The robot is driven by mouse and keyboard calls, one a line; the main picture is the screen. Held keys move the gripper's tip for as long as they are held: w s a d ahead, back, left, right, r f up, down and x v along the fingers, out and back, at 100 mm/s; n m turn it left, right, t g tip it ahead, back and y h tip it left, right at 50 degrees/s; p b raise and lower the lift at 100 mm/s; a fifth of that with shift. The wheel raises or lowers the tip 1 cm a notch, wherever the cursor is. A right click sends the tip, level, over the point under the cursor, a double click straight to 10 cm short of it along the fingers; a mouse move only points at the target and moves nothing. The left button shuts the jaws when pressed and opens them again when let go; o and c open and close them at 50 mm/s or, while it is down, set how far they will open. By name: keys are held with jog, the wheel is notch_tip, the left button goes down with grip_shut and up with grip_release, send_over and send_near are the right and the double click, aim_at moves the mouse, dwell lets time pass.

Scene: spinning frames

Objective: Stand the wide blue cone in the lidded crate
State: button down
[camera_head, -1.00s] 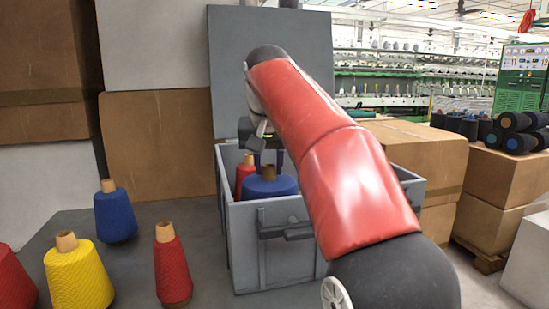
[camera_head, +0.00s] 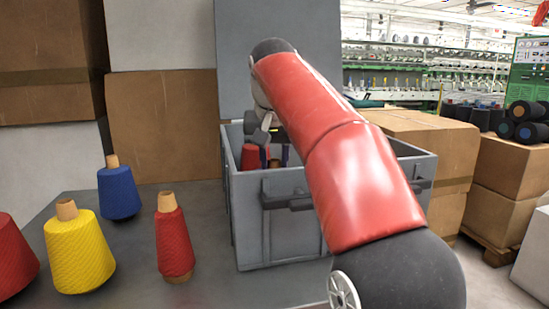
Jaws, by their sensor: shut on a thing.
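The crate (camera_head: 250,228) is a grey box with its lid (camera_head: 277,60) standing open at the back. My gripper (camera_head: 275,154) reaches down inside it, near the left part, with the jaws shut on the wide blue cone. The cone's body is hidden behind the crate's front wall. Whether its base touches the crate floor cannot be seen. A red cone (camera_head: 250,157) stands in the crate just left of my gripper. My red arm covers the crate's right side.
On the grey table (camera_head: 215,282), left of the crate, stand another blue cone (camera_head: 118,193), a yellow cone (camera_head: 79,252), a slim red cone (camera_head: 174,242) and a red cone (camera_head: 12,262) cut by the frame edge. Cardboard boxes (camera_head: 160,137) stand behind.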

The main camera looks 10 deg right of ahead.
jog(key=c, duration=1.1)
grip_release()
jog(key=shift+s+r+p, duration=0.15)
jog(key=shift+r+p, duration=0.15)
jog(key=shift+r, duration=0.2)
jog(key=p+v, duration=0.4)
jog(key=v, duration=0.7)
jog(key=shift+s+a, duration=0.1)
